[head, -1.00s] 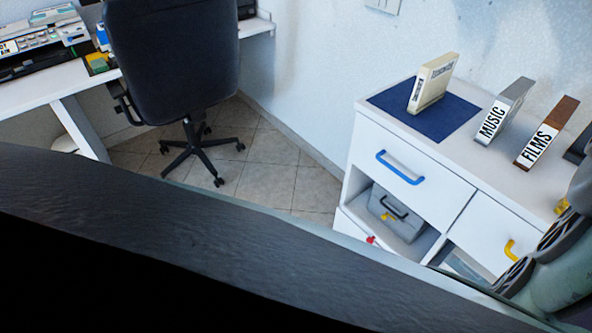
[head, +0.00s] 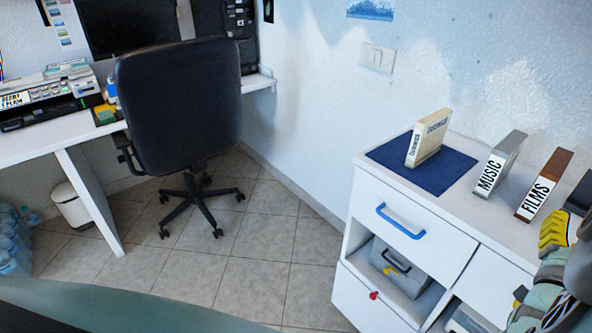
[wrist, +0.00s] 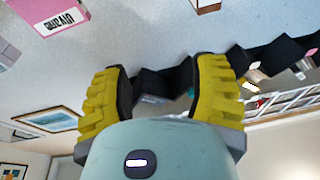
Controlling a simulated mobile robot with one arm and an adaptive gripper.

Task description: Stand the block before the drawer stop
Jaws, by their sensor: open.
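A cream upright block (head: 428,138) with dark lettering stands on a dark blue mat (head: 385,157) at the left end of the white cabinet top. A grey block marked MUSIC (head: 499,165) and a brown-and-white block marked FILMS (head: 544,185) stand in a row to its right. I cannot tell which part is the drawer stop. The upper left drawer (head: 405,213) with a blue handle is shut. My gripper (head: 556,232), with yellow pads, is at the right edge, right of the FILMS block. The wrist view shows my gripper (wrist: 160,78) open and empty.
A black office chair (head: 185,110) and a white desk (head: 70,138) are at the left. A grey box (head: 400,268) sits in the cabinet's open niche. Tiled floor (head: 250,265) is clear between chair and cabinet. The wrist view shows a pink box (wrist: 55,14).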

